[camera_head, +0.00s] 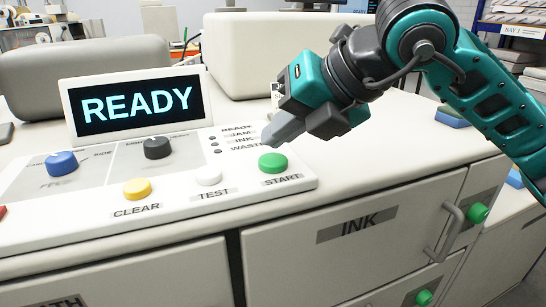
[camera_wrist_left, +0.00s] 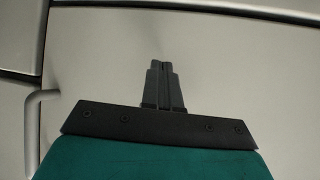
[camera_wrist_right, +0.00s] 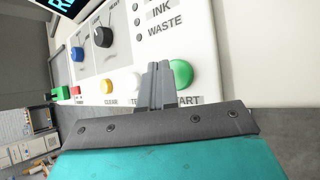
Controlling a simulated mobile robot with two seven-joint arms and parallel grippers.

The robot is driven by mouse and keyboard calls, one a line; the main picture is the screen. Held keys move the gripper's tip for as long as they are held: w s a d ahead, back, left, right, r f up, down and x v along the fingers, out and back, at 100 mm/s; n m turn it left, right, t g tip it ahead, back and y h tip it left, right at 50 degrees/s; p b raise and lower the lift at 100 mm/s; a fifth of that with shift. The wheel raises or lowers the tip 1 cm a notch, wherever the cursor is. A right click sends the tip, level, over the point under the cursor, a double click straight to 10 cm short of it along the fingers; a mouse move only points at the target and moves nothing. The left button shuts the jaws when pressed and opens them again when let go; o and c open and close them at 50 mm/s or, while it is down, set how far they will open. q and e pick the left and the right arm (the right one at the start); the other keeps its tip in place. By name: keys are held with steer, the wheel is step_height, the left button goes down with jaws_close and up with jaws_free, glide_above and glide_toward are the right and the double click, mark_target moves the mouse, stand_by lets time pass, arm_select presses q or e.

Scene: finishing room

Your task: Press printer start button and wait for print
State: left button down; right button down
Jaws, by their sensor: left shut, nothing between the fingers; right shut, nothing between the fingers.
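The printer's control panel (camera_head: 110,215) fills the left of the head view. Its display (camera_head: 135,104) reads READY. The green START button (camera_head: 273,163) is at the panel's right end; it also shows in the right wrist view (camera_wrist_right: 181,74). My right gripper (camera_head: 268,143) is shut and empty. Its fingertips are just above and behind the START button, and I cannot tell whether they touch it. In the right wrist view the fingers (camera_wrist_right: 158,68) point beside the green button and cover part of its left side. My left gripper (camera_wrist_left: 163,66) is shut and empty, in front of pale cabinet panels.
On the panel are a white TEST button (camera_head: 208,176), a yellow CLEAR button (camera_head: 137,188), a black knob (camera_head: 157,148) and a blue knob (camera_head: 62,163). An INK door (camera_head: 355,228) with a handle (camera_head: 448,232) is below right. A handle (camera_wrist_left: 35,110) stands left of my left gripper.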

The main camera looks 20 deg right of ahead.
mark_target(280, 160)
steer(key=shift+f+b, duration=0.4)
steer(key=shift+b, duration=0.1)
steer(key=shift+f+b, duration=0.4)
steer(key=shift+b, duration=0.05)
stand_by(0.5)
steer(key=shift+r, duration=0.1)
steer(key=shift+r+p, duration=0.5)
steer(key=shift+r, duration=0.25)
steer(key=shift+r, duration=0.3)
steer(key=shift+r+p, duration=1.75)
steer(key=shift+r, duration=0.5)
